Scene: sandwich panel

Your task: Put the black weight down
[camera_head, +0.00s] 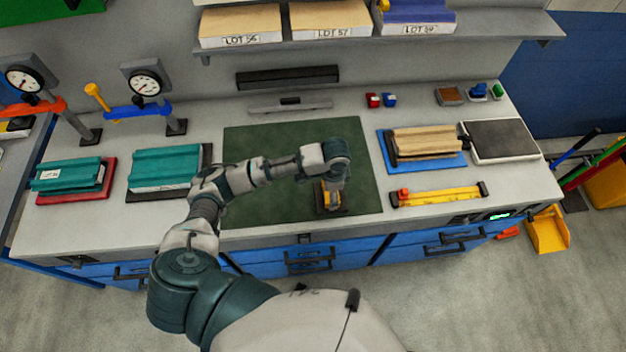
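My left arm comes in from the lower left and reaches over the green mat (265,150). My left gripper (333,190) points down near the mat's front right part. Its fingers are around the yellow upper part of a small dark block, the black weight (331,212). The weight is right at the mat's surface; I cannot tell whether it touches it. The fingers and the weight's top are partly hidden by the wrist. My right gripper is not in view.
Teal panels (167,167) lie left of the mat, near two dial gauges (146,84) on stands. On the right are a tan panel stack on a blue tray (452,165), a dark plate (500,139) and a yellow level (437,196). Most of the mat is clear.

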